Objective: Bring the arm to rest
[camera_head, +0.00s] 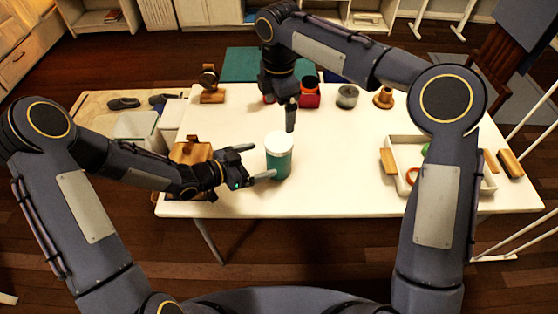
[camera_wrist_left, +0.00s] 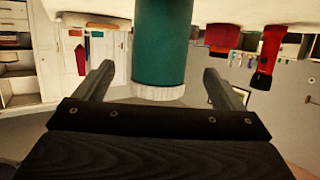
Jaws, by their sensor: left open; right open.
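A teal jar with a white lid (camera_head: 279,157) stands upright on the white table. My left gripper (camera_head: 258,160) is low over the table, just left of the jar, with its fingers spread and pointing at it. In the left wrist view, which is upside down, the jar (camera_wrist_left: 160,45) appears between the two open fingers (camera_wrist_left: 158,88), with a gap on each side. My right gripper (camera_head: 291,126) points down behind the jar and above the table. It holds nothing that I can see, and only one finger shows clearly.
The white table (camera_head: 340,190) is clear right of the jar. A white tray (camera_head: 450,186) with small items is at the right. A red item (camera_head: 309,98), a grey jar (camera_head: 347,97) and a brown item (camera_head: 384,98) line the back. A brown wooden item (camera_head: 190,150) stands near my left forearm.

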